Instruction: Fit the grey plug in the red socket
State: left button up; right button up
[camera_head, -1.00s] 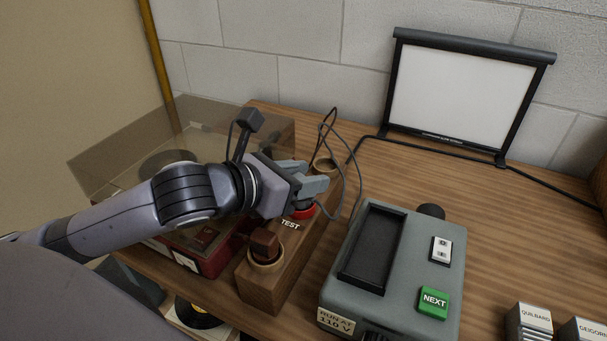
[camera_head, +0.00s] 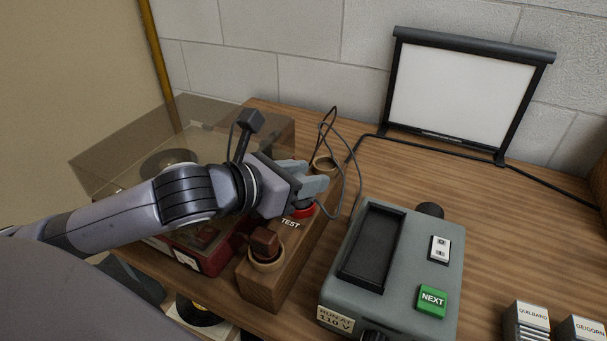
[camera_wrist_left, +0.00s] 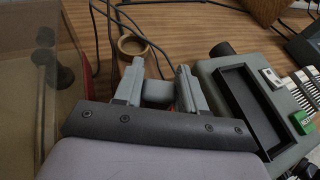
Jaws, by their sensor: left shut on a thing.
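My left gripper (camera_head: 312,184) reaches in from the left over the wooden socket block (camera_head: 278,285). It is shut on the grey plug, which shows between the fingers in the left wrist view (camera_wrist_left: 157,92). The red socket (camera_head: 303,212) shows just below the fingers, beside the TEST label, and is partly covered by the gripper. I cannot tell whether the plug touches the socket or is in it. In the left wrist view the gripper (camera_wrist_left: 156,80) hides most of the socket. My right gripper is not in view.
A brown plug (camera_head: 265,243) stands in the block's near socket; a pale ring socket (camera_head: 324,163) is at the far end. A loose cable (camera_head: 360,185) loops behind the gripper. A grey projector (camera_head: 395,270) stands close right, a clear-lidded record player (camera_head: 180,140) left, a small screen (camera_head: 465,95) behind.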

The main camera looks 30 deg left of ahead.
pick_arm(q)
jog(key=shift+f+b, duration=0.35)
jog(key=shift+f, duration=0.3)
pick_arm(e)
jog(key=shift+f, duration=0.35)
pick_arm(q)
jog(key=o, duration=0.8)
jog(key=shift+r, duration=0.1)
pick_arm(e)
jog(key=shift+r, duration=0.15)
